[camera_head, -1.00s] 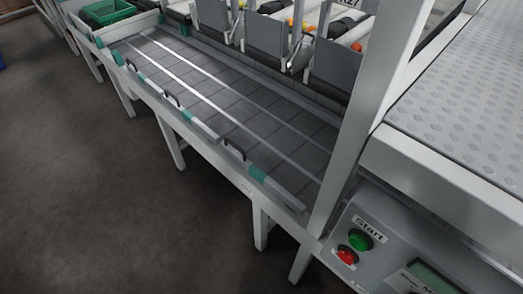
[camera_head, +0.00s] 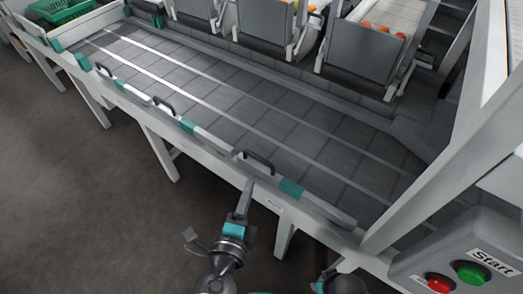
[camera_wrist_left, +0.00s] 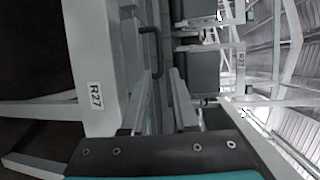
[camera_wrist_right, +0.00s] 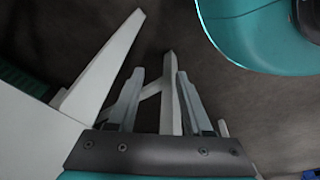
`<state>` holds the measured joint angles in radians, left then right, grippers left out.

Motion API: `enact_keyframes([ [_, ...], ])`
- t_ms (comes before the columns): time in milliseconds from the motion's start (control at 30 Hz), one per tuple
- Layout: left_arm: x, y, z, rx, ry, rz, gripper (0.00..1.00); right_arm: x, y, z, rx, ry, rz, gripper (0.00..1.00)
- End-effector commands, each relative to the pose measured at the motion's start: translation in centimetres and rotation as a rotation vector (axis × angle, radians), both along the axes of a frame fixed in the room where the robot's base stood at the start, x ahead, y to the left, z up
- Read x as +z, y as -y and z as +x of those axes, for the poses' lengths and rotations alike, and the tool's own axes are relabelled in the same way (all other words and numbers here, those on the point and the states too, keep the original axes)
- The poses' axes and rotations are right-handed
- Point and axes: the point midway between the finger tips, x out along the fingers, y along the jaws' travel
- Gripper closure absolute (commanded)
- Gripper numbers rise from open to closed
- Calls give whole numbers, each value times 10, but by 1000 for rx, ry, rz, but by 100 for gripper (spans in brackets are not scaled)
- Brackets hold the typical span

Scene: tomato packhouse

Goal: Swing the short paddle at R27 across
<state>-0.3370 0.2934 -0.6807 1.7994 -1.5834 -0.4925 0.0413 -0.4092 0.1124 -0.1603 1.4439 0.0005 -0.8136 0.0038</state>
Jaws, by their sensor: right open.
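A short grey paddle (camera_head: 322,206) with a teal hinge block (camera_head: 290,187) lies along the near rail of the belt, by the right end. A black handle (camera_head: 259,160) stands just left of it. The R27 label (camera_wrist_left: 96,96) is on the frame's side face in the left wrist view. My left gripper (camera_head: 246,188) is just outside the rail, below that handle. Its two fingers show apart in the left wrist view (camera_wrist_left: 160,85); whether they touch anything is unclear. My right gripper (camera_wrist_right: 160,76) is open and empty, low over the floor beside pale frame legs.
The grey belt (camera_head: 220,98) is bare. More handles (camera_head: 164,105) and teal blocks line the rail to the left. Grey chutes (camera_head: 365,60) with tomatoes stand behind. A green Start button (camera_head: 472,273) and red button (camera_head: 439,283) are at lower right. A green crate (camera_head: 62,10) is far left.

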Motion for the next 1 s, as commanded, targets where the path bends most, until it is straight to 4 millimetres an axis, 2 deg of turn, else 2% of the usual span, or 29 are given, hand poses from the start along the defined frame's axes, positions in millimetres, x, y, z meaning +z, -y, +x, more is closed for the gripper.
enact_keyframes([
  [167,-2,5,23,2,5,0,73,0,-1,0,0,0,1,50],
  [467,-14,18,77,1,3,0,73,6,-4,3,-1,1,5,50],
  [700,-22,26,116,1,1,1,73,19,-9,9,-3,4,12,50],
  [1000,-27,32,141,1,0,-1,73,32,-12,14,-4,8,16,50],
])
